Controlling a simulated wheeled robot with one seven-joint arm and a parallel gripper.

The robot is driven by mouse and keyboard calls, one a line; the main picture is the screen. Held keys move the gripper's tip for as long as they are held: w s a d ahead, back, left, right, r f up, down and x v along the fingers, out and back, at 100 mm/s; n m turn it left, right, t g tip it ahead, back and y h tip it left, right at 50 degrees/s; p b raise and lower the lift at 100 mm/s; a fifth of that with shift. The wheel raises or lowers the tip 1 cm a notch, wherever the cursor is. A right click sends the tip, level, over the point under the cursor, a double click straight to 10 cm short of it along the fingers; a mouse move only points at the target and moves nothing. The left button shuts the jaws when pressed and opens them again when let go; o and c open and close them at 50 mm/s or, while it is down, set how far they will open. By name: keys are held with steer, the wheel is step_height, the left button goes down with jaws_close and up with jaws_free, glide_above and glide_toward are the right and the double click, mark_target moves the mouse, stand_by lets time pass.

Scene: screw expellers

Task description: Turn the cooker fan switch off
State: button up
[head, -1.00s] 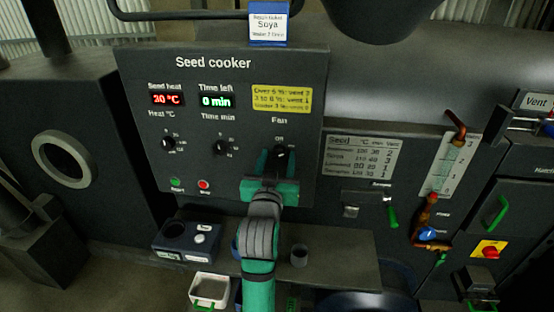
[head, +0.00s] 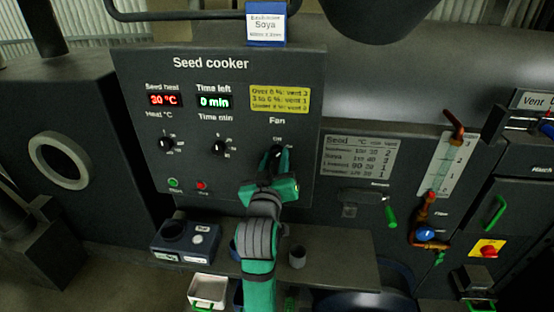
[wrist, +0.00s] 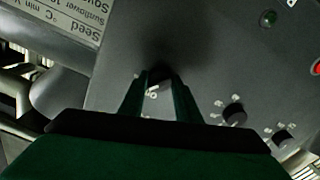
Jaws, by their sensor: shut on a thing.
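The seed cooker panel (head: 225,110) faces me. The black fan switch (head: 276,153) sits at its right, under the word Fan. My green gripper (head: 278,163) is at the switch, with its fingers closed on it. In the wrist view, my gripper (wrist: 161,82) has both fingers against the sides of the dark knob (wrist: 158,74). The fingers partly hide the switch, and I cannot read its pointer clearly.
The heat knob (head: 166,145) and time knob (head: 217,150) lie left of the fan switch. Green and red buttons (head: 202,185) are lower on the panel.

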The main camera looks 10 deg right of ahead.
steer(key=n, duration=0.5)
steer(key=shift+s+n, duration=0.1)
steer(key=shift+n, duration=1.4)
steer(key=o, duration=1.1)
steer(key=shift+c, duration=0.2)
steer(key=v, duration=1)
steer(key=shift+s, duration=0.35)
